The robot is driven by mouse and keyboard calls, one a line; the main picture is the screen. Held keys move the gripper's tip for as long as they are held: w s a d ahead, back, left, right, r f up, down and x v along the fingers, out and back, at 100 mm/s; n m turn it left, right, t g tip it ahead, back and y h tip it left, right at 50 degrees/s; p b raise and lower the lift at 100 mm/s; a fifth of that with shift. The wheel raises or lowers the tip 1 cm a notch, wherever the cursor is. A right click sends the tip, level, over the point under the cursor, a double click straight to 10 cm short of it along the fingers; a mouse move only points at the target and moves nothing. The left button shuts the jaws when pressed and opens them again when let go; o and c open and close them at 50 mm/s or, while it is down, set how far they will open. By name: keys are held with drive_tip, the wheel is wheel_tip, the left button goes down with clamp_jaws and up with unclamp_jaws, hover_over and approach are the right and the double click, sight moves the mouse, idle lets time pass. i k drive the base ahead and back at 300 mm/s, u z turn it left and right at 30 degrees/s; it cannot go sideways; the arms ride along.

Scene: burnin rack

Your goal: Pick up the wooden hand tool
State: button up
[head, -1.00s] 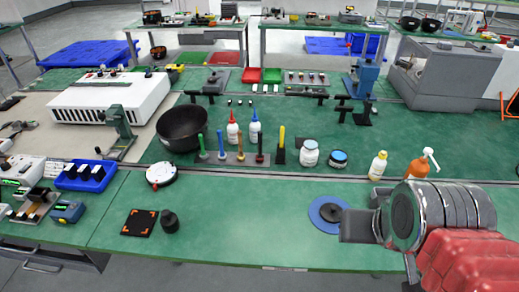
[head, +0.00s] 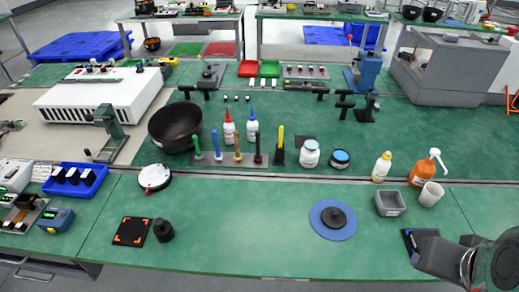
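A tan, wood-coloured upright tool (head: 238,147) stands in a low grey rack (head: 228,160) at the middle of the green bench. A green one and a blue one stand to its left, and a dark red one to its right. My gripper (head: 428,258) is at the bottom right corner, over the bench's front edge, far from the rack. Its dark end points left and is partly cut off, so I cannot tell whether its fingers are open or shut. I see nothing held in it.
White jar (head: 310,153), yellow-capped bottle (head: 381,167) and orange pump bottle (head: 421,171) stand right. A blue disc (head: 333,220) and grey bin (head: 390,203) lie in front.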

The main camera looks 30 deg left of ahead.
sight(238, 157)
drive_tip(key=z, duration=0.25)
drive_tip(key=k, duration=1.15)
drive_tip(key=u, duration=2)
drive_tip(key=i, duration=0.75)
drive_tip(key=z, duration=0.05)
